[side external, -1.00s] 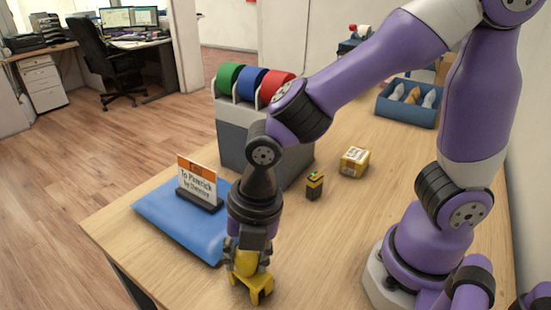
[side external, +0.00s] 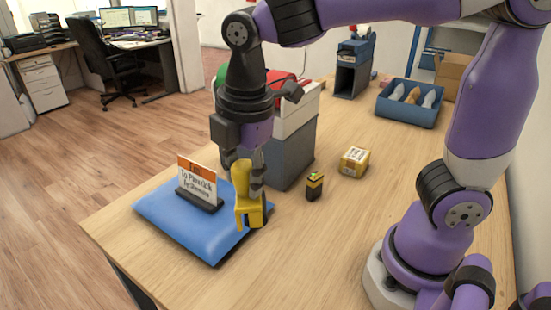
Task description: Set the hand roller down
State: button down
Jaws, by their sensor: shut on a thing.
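The hand roller (side external: 248,211) is yellow and is held upright below my gripper (side external: 256,172). My gripper is shut on its upper part. In the side view the roller overlaps the right edge of the blue padded mat (side external: 160,217). I cannot tell how high its lower end is above the mat or counter. The roller's far side and part of its grip are hidden by the fingers.
A sign in a dark stand (side external: 197,184) is on the mat, left of the roller. A grey roll dispenser (side external: 287,155) stands behind my gripper. The front counter (side external: 300,260) is clear.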

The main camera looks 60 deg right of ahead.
jog(key=w+d+r+m+g+h, duration=0.1)
jog(key=w+d+m+h, duration=0.15)
jog(key=d+m, duration=0.95)
jog(key=m+y, duration=0.1)
jog(key=m, duration=0.4)
send_over(371, 147)
jog(key=shift+f, duration=5.75)
jog(key=shift+a+f, duration=0.1)
jog(key=shift+f, duration=0.1)
jog(key=shift+f, duration=0.45)
jog(key=shift+c, duration=2.2)
grip_release()
